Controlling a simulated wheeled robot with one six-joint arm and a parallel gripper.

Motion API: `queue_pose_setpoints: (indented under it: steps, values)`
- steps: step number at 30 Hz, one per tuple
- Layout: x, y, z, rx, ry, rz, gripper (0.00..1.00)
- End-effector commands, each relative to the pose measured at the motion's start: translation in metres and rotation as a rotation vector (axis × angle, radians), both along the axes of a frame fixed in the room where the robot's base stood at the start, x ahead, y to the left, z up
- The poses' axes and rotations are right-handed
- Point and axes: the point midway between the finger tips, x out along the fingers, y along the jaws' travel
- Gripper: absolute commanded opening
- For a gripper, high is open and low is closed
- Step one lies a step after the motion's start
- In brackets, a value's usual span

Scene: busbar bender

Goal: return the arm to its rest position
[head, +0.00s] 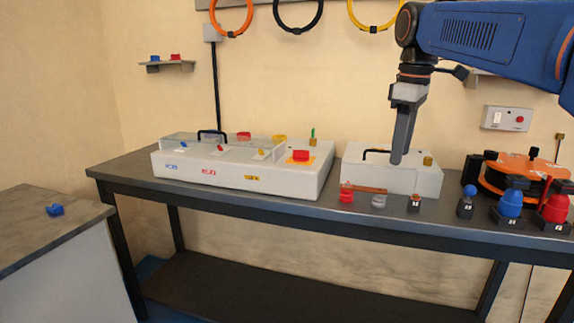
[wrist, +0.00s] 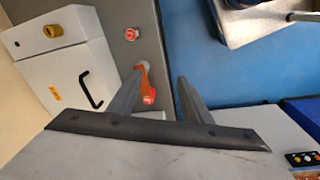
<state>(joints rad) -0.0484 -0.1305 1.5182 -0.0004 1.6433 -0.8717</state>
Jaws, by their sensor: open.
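My blue arm (head: 470,33) reaches in from the upper right in the head view, with its grey wrist hanging down. My gripper (head: 397,160) points down, in front of the white box with a black handle (head: 418,182) on the workbench. In the wrist view my gripper (wrist: 158,80) shows two dark fingers set apart, with nothing held between them. Beyond the fingers lie an orange-brown strip and a red knob (wrist: 149,96). In the head view a copper-coloured bar (head: 368,189) lies at the front of the white box.
The workbench (head: 130,172) holds a large white machine (head: 230,180) on the left and an orange round device (head: 520,172) on the right. Blue (head: 511,205) and red (head: 556,208) knobs stand near its front edge. A side counter (head: 40,230) holds a blue piece (head: 55,210).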

Motion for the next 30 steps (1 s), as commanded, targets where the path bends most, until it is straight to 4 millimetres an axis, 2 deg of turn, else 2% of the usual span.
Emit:
queue_pose_setpoints:
  steps: [1,11,17,24,30]
  values:
    - [-0.015,-0.002,-0.009,0.005,-0.014,-0.042,0.45]
    - [-0.095,-0.011,-0.085,0.056,-0.108,-0.329,0.45]
    - [-0.144,-0.016,-0.141,0.1,-0.163,-0.502,0.45]
    - [-0.2,-0.02,-0.217,0.163,-0.225,-0.702,0.45]
    - [-0.235,-0.022,-0.271,0.211,-0.264,-0.833,0.45]
